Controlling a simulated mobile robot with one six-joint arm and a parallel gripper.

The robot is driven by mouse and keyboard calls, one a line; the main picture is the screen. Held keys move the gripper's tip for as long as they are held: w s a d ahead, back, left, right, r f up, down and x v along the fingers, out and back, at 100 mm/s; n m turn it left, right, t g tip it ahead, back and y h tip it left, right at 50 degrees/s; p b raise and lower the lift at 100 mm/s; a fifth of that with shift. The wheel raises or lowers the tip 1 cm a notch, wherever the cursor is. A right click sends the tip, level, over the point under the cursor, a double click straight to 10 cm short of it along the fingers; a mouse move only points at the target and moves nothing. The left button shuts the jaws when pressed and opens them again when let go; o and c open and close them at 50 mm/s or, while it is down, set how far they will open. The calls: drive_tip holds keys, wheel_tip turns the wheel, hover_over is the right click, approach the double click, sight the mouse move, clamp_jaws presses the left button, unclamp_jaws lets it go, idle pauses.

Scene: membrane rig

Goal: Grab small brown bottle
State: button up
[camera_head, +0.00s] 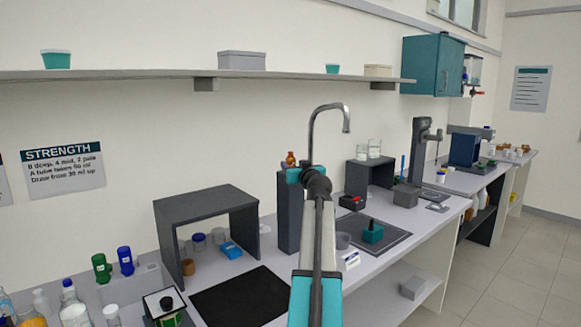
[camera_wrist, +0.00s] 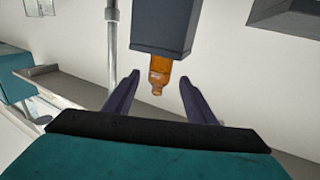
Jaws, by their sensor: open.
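The small brown bottle (camera_head: 291,158) stands on top of a tall dark grey column (camera_head: 288,225) in the head view, just behind the end of my arm. In the wrist view, which appears upside down, the brown bottle (camera_wrist: 160,72) extends neck-down from the dark column (camera_wrist: 163,25). My gripper (camera_wrist: 159,78) is open, with one dark finger on each side of the bottle's line and a gap to both. It holds nothing. In the head view my arm hides the fingers and the lower part of the bottle.
A tall metal tap (camera_head: 311,130) rises just behind the column. A wall shelf (camera_head: 150,74) runs above.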

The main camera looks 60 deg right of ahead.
sight(292, 161)
drive_tip(key=shift+d, duration=0.1)
drive_tip(key=shift+w+d+r+p, duration=0.2)
drive_tip(key=shift+w+d+p, duration=0.2)
drive_tip(key=shift+w+p, duration=0.1)
drive_tip(key=p+x, duration=0.1)
drive_tip(key=x, duration=0.1)
drive_tip(key=shift+w+d, duration=0.25)
drive_tip(key=shift+w+d+f, duration=0.1)
drive_tip(key=shift+w+d, duration=0.25)
drive_tip(key=shift+w, duration=0.1)
drive_tip(key=c, duration=1.2)
